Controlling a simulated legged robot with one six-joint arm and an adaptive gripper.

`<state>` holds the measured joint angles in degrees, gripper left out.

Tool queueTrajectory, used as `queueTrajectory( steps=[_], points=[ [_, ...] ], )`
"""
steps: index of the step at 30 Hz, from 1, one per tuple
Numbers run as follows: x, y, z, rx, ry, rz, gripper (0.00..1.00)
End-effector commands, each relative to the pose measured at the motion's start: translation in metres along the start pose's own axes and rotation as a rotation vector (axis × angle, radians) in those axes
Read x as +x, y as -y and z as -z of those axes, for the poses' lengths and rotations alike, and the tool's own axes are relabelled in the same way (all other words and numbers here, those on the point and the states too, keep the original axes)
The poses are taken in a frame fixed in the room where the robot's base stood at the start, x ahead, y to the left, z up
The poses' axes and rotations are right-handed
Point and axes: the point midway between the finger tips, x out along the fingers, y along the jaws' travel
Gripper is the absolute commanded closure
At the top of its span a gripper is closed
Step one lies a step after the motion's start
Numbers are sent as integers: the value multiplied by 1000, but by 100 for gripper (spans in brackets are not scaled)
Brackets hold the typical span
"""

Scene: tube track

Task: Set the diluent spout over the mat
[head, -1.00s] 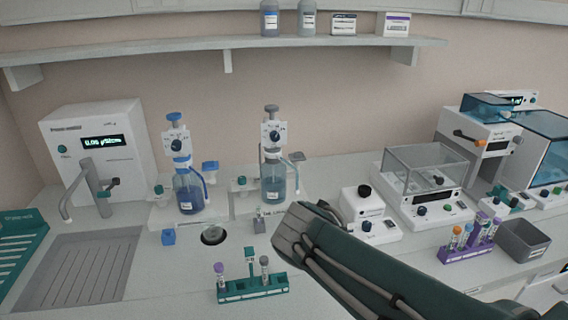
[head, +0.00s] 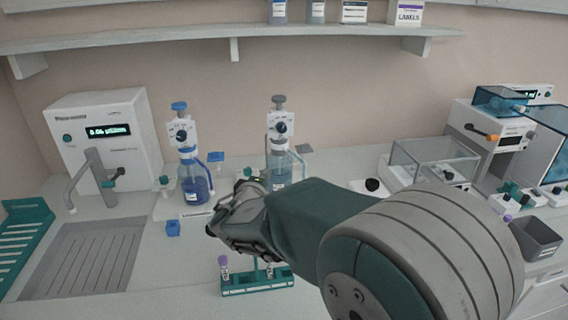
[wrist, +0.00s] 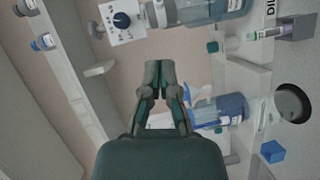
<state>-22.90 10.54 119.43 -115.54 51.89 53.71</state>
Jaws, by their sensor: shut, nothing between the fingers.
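Two bottle-top dispensers stand at the back of the bench: a blue-capped one (head: 190,160) and, to its right, a grey-capped one (head: 279,140) whose pale curved spout (head: 300,163) points right. A label starting "DIL" (wrist: 270,12) lies in front of the grey-capped dispenser in the wrist view.
A teal tube rack (head: 258,282) stands below my gripper, partly hidden. A small blue block (head: 173,228) sits to the left. A tap (head: 92,175) and grooved drainer (head: 85,258) are further left. My arm covers much of the right bench.

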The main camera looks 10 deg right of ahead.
Motion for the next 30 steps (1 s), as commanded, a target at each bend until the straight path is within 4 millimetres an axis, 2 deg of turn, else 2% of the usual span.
queueTrajectory(
  steps=[17,21,24,30],
  points=[
    [101,0,-3,1,7,1,100],
    [114,-1,-21,0,7,0,100],
    [121,-1,-27,1,5,1,100],
    [124,0,-30,1,3,1,100]
  ],
)
